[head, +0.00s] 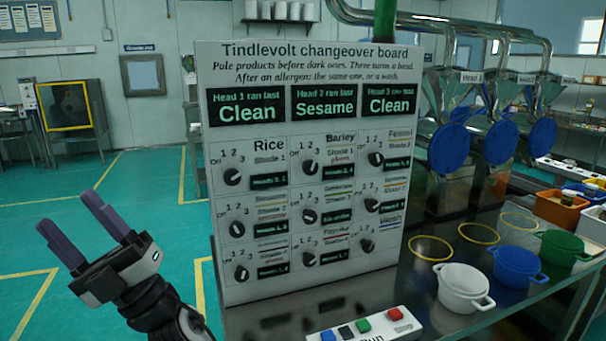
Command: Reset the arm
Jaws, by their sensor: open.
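My gripper (86,223) is at the lower left of the head view, raised in front of the teal floor. Its two dark fingers are apart, with nothing between them. It points up and to the left. It is left of the white Tindlevolt changeover board (305,130) and touches nothing. My arm runs down out of the picture below it.
The board stands on a dark table (440,318) with rows of knobs. A white button box (365,327) lies before it. White (465,285), blue (516,265) and green (562,248) pots stand right, near yellow rings (430,248). Floor (60,190) left is clear.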

